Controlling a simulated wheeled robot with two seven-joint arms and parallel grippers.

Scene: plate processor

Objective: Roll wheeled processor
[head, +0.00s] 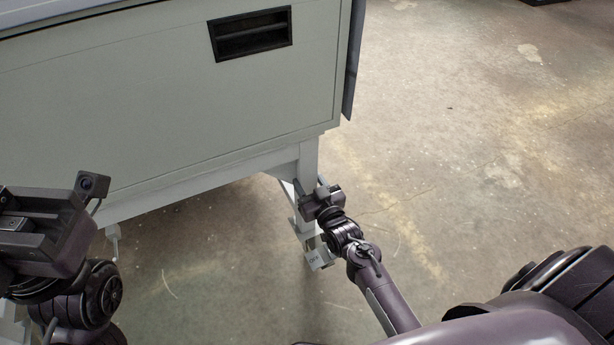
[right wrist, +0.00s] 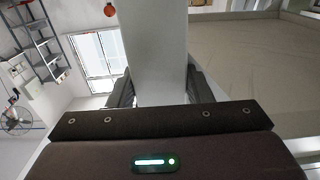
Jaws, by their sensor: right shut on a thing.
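The plate processor (head: 150,95) is a large pale grey-green cabinet on legs, filling the upper left of the head view. Its dark recessed handle (head: 251,33) is on the side panel. My right gripper (head: 308,193) is at the processor's near right leg (head: 308,158). In the right wrist view the leg (right wrist: 157,45) stands between the two dark fingers, and the gripper is shut on it. The foot of that leg is partly hidden by my right arm. My left gripper (head: 85,205) is at the left edge, in front of the processor's lower left; its fingertips do not show clearly.
The concrete floor (head: 470,130) is open and clear to the right of the processor. A dark object (head: 545,2) is cut off at the top right edge.

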